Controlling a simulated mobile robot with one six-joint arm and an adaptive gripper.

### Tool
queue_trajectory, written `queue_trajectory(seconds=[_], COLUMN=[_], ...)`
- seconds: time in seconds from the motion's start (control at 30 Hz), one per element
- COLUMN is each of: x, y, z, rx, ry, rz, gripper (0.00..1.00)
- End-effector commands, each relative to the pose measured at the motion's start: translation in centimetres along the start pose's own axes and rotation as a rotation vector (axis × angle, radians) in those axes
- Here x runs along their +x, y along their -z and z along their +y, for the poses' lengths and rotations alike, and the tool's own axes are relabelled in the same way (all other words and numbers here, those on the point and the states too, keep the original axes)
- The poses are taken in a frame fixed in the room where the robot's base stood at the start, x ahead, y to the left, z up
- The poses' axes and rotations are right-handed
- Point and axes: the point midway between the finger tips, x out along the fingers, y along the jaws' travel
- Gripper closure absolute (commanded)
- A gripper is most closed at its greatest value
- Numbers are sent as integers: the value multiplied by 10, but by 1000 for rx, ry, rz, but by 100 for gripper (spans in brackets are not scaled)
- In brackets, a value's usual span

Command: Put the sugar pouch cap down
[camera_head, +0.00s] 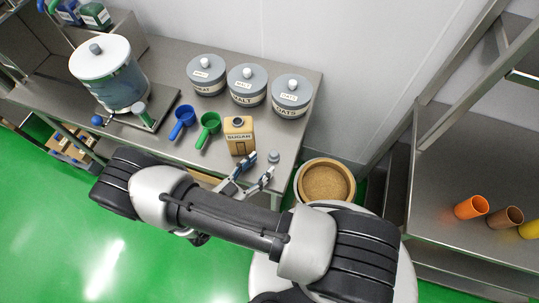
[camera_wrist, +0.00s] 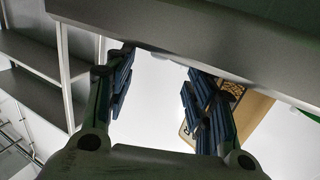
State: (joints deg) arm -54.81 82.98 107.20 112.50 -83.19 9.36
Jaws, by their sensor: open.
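The sugar pouch (camera_head: 239,142), tan with a dark label and a dark open spout on top, stands upright near the table's right end. A small grey cap (camera_head: 273,156) sits on the steel table just right of the pouch, close to the table's edge. My gripper (camera_head: 258,170) is open and empty at the table's front edge, its tips just short of the cap. In the wrist view, my gripper's (camera_wrist: 160,72) fingers are spread with nothing between them. The tan pouch (camera_wrist: 250,115) shows partly behind the right finger; the cap is not visible there.
Blue (camera_head: 183,117) and green (camera_head: 209,124) scoops lie left of the pouch. Three grey-lidded canisters (camera_head: 246,87) stand behind. A large white-lidded container (camera_head: 108,76) stands left.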

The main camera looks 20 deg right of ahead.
Motion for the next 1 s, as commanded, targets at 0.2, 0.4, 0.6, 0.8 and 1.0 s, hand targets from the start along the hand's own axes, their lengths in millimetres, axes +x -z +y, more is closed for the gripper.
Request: queue_trajectory(seconds=[0.2,0.4,0.6,0.8,1.0], x=[-37,-48,-48,-48,-48], y=[0,0,0,0,0], z=[-1,0,0,0,0], rx=[1,0,-1,-1,0], ry=[2,-1,-2,-2,-1], rz=[-1,-1,0,0,0], gripper=[50,50,50,50,50])
